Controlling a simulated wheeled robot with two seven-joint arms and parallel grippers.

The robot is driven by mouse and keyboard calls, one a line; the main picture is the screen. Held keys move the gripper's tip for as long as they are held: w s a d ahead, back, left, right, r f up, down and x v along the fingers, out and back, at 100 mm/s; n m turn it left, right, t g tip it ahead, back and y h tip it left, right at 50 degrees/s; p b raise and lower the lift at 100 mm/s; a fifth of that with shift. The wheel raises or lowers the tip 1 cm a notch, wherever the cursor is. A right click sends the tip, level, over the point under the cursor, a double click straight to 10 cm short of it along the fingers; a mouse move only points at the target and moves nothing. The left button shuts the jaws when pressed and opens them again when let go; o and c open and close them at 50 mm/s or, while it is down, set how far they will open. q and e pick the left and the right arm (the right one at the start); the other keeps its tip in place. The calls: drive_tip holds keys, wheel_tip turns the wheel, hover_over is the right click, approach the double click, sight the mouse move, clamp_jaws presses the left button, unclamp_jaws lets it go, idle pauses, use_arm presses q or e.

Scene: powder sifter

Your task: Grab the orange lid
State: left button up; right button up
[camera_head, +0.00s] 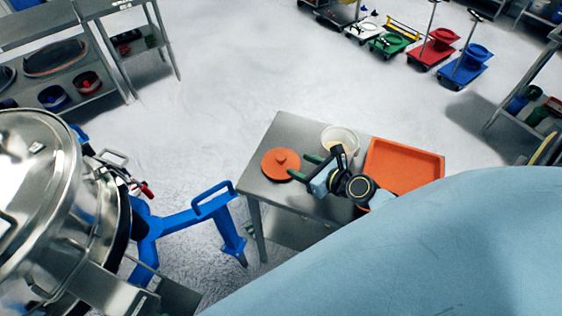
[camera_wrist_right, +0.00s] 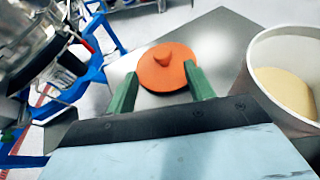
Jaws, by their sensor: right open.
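The orange lid (camera_head: 281,163), a round disc with a knob on top, lies flat on the metal table (camera_head: 262,188) near its left edge. My right gripper (camera_head: 304,167) is open, its green fingers pointing at the lid from the right. In the right wrist view the lid (camera_wrist_right: 168,68) shows ahead of the two spread green fingertips (camera_wrist_right: 158,75), its knob between their lines. I cannot tell whether the fingertips touch the lid's rim. My left gripper is not in view.
A white container (camera_head: 340,138) with pale powder stands close behind my right gripper. An orange tray (camera_head: 405,165) lies at the table's right. A large steel sifter (camera_head: 40,200) with a blue frame (camera_head: 185,218) stands left, apart from the table.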

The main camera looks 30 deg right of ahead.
sight(284, 159)
drive_tip(key=x, duration=0.4)
drive_tip(key=shift+w+f+b, duration=0.2)
drive_tip(key=shift+w+b, duration=0.05)
drive_tip(key=shift+b, duration=0.05)
drive_tip(key=x, duration=0.1)
drive_tip(key=b+x, duration=0.1)
drive_tip(key=x, duration=0.1)
drive_tip(key=b+x, duration=0.1)
drive_tip(key=x, duration=0.1)
drive_tip(key=shift+d+f, duration=0.1)
drive_tip(key=shift+f, duration=0.2)
drive_tip(key=c, duration=1)
